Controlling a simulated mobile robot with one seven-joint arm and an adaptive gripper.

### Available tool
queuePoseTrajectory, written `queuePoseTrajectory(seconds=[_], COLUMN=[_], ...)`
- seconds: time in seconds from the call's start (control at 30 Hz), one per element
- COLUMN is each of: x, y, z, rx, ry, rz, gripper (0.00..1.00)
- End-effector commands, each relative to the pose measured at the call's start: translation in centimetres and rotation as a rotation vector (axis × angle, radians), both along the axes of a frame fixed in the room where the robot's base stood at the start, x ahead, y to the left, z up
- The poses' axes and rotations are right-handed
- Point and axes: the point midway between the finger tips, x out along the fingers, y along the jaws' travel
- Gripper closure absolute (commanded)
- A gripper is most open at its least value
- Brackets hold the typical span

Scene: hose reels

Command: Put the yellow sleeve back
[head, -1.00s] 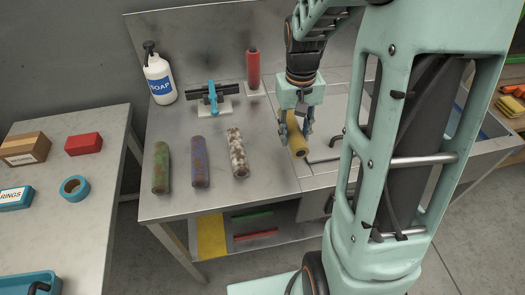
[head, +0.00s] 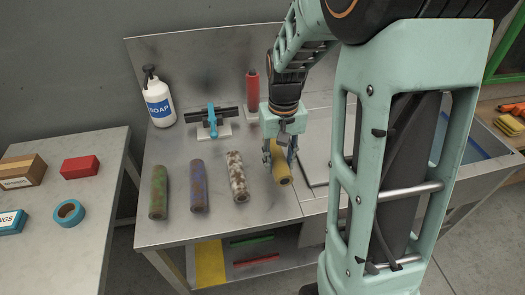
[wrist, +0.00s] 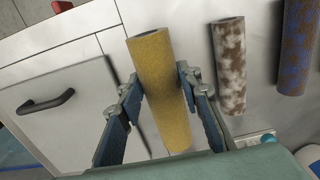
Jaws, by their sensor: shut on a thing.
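The yellow sleeve (head: 283,176) is a cylinder held between the fingers of my gripper (head: 279,157) over the steel bench, right of the row of other sleeves. In the wrist view, the yellow sleeve (wrist: 160,85) runs lengthwise between both fingers, which press on its sides. I cannot tell whether it touches the bench. A white-and-brown sleeve (head: 237,177) lies to its left, then a blue-brown sleeve (head: 199,186) and a green-brown sleeve (head: 158,192), roughly parallel with gaps between.
A side table (head: 95,205) with boxes and blue tape is at left.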

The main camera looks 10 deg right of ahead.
Motion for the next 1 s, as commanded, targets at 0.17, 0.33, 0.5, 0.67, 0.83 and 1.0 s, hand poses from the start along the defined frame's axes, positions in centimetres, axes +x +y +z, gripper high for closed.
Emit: queuePoseTrajectory(seconds=[0.17, 0.33, 0.5, 0.67, 0.83, 1.0], x=[1.0, 1.4, 1.6, 1.6, 1.6, 1.6], y=[1.3, 1.8, 2.1, 2.1, 2.1, 2.1], z=[-1.9, -2.7, -5.1, -6.2, -6.2, -6.5], rx=[0.000, 0.000, -0.001, 0.000, 0.000, 0.000], ry=[-0.001, -0.002, 0.002, -0.002, -0.003, -0.003], rz=[0.000, 0.000, -0.001, -0.001, -0.001, -0.001], gripper=[0.92, 0.92, 0.92, 0.92, 0.92, 0.65])
